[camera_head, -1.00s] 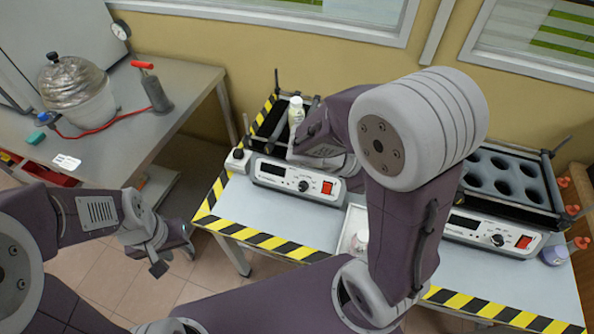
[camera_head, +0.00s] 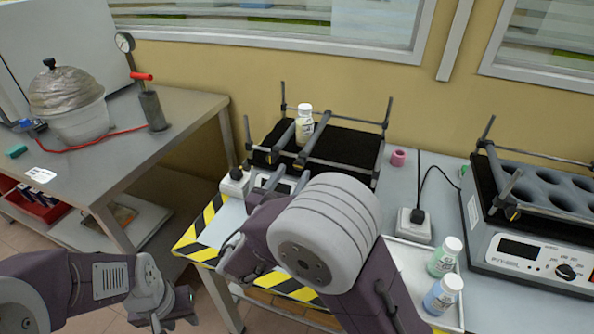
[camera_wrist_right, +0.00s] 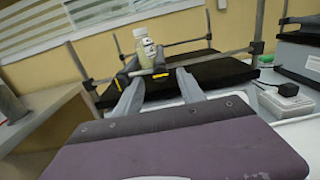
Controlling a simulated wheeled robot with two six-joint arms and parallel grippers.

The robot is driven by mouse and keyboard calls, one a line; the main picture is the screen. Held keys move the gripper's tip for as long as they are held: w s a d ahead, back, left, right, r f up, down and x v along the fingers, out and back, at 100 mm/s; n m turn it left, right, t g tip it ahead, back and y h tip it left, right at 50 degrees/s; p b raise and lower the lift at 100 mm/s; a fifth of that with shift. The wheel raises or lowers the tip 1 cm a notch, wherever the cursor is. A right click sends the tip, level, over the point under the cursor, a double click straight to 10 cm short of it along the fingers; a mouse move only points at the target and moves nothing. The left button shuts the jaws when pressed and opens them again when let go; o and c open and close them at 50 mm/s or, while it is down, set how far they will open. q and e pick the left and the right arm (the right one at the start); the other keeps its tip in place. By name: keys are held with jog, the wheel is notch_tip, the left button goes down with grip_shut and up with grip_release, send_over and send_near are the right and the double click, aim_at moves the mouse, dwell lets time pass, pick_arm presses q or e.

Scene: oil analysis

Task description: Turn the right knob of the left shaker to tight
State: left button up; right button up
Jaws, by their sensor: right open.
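The left shaker (camera_head: 345,145) stands at the back of the striped bench, with a black platform and grey clamp bars. A capped bottle (camera_head: 304,127) stands upright between its bars; it also shows in the right wrist view (camera_wrist_right: 145,48). The right knob (camera_wrist_right: 160,73), dark with yellow, sits at a near bar end; the left knob (camera_wrist_right: 121,84) is beside it. My right gripper (camera_wrist_right: 152,80) is open, its fingers reaching toward the shaker's front; contact with the knob cannot be told. My right arm hides most of the control panel. My left gripper (camera_head: 177,307) is low at the left, off the bench.
The right shaker (camera_head: 530,255) stands at the right. A white tray (camera_head: 408,262) with a green-labelled bottle (camera_head: 444,257) and a blue-labelled bottle (camera_head: 441,295) lies between. A power adapter (camera_head: 414,226) and pink ring (camera_head: 398,157) are nearby. A side table (camera_head: 150,140) stands left.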

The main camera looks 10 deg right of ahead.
aim_at(299, 167)
jog(key=shift+x, duration=1.95)
grip_shut()
jog(key=shift+f+m+b, duration=0.2)
jog(key=shift+m+b, duration=0.4)
jog(key=shift+b, duration=0.35)
jog(key=m+b, duration=0.5)
jog(key=b, duration=0.1)
jog(key=m+b, duration=0.4)
jog(key=b, duration=0.3)
jog(key=m+b, duration=0.5)
jog(key=b, duration=0.1)
jog(key=shift+s+d+f+m+b, duration=0.1)
jog(key=shift+f+m+b, duration=0.15)
jog(key=shift+m+b, duration=0.05)
jog(key=shift+r+m+b, duration=0.2)
jog(key=shift+m+b, duration=1)
jog(key=shift+b, duration=0.1)
